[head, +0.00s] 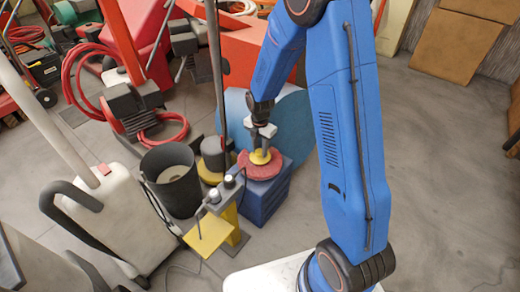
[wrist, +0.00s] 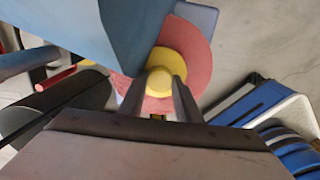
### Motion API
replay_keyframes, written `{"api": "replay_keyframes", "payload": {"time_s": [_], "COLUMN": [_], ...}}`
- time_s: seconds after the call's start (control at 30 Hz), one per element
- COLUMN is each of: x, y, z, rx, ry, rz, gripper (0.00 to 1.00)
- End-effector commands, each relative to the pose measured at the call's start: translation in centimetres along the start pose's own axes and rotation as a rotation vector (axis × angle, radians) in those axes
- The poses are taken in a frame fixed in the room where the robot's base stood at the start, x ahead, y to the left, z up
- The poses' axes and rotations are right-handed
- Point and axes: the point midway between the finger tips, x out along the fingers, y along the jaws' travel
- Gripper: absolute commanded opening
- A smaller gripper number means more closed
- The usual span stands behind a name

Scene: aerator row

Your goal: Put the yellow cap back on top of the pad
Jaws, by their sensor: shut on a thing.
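The yellow cap (head: 260,156) is a small round disc with a raised knob, seen at the centre of the head view. It also shows in the wrist view (wrist: 172,62), its knob between my two fingers. The round red pad (head: 262,170) lies on a blue block (head: 266,197). The cap is over the pad; whether it touches the pad I cannot tell. My gripper (head: 262,142) points down and is shut on the cap's knob. In the wrist view my gripper (wrist: 160,90) hides part of the pad (wrist: 192,52).
A black bucket (head: 172,180) and a dark post (head: 217,80) stand just left of the block. A yellow plate (head: 206,235) is in front. A large blue disc (head: 290,125) stands behind the pad. The floor at right is clear.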

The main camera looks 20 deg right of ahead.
Motion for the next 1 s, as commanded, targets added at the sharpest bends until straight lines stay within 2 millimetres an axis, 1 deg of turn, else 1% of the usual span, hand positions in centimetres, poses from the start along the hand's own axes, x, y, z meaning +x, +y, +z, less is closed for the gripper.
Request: {"api": "replay_keyframes", "payload": {"time_s": [0.5,1.0], "x": [0.03,0.76], "y": [0.0,0.0], "z": [0.0,0.0], "rx": [0.0,0.0], "ry": [0.0,0.0], "rz": [0.0,0.0], "gripper": [0.09,0.09]}}
